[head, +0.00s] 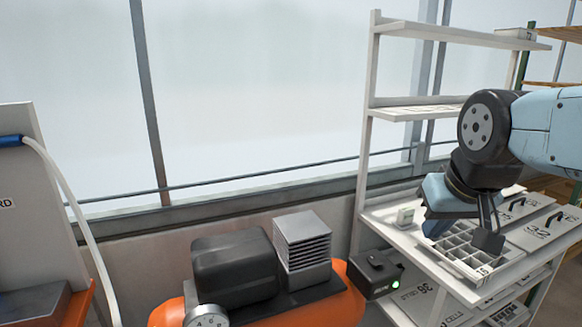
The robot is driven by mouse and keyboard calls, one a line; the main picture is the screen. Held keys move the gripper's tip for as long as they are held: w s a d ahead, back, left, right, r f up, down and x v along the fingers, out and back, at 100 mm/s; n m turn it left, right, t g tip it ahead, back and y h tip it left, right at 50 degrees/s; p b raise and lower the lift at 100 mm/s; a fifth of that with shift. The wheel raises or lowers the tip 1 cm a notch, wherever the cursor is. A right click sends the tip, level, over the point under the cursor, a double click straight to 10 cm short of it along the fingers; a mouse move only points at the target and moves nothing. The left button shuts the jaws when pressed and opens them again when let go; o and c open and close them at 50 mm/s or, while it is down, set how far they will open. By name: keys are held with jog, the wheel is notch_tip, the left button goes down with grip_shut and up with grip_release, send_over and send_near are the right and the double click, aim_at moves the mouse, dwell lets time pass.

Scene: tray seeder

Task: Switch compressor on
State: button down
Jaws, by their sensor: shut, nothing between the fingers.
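The compressor has an orange tank (345,300), a black rounded motor cover (235,270) and a grey finned block (303,245). A round gauge (207,318) is at its front, cut by the picture's lower edge. A dark switch box (370,278) sits at its right end, with a small knob on top and a lit green lamp (396,282) on its side. My gripper (488,240) is to the right of and above the box, clear of it. It points down over a seed tray, is shut and appears empty. Whether the fingertips touch the tray is unclear.
A white shelf rack (368,150) stands at the right. A light celled tray (455,258) and lidded grey trays (540,230) lie on its middle shelf. A white hose (75,205) hangs from a panel at the left. A window wall is behind.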

dwell(0.5)
jog(key=m+g, duration=0.6)
jog(key=m, duration=0.7)
send_over(378, 266)
notch_tip(378, 266, down, 10)
jog(key=shift+w+m, duration=0.1)
jog(key=shift+m, duration=0.2)
jog(key=shift+f, duration=0.1)
notch_tip(378, 266, down, 14)
jog(key=shift+r, duration=0.1)
jog(key=shift+f, duration=0.2)
dwell(0.4)
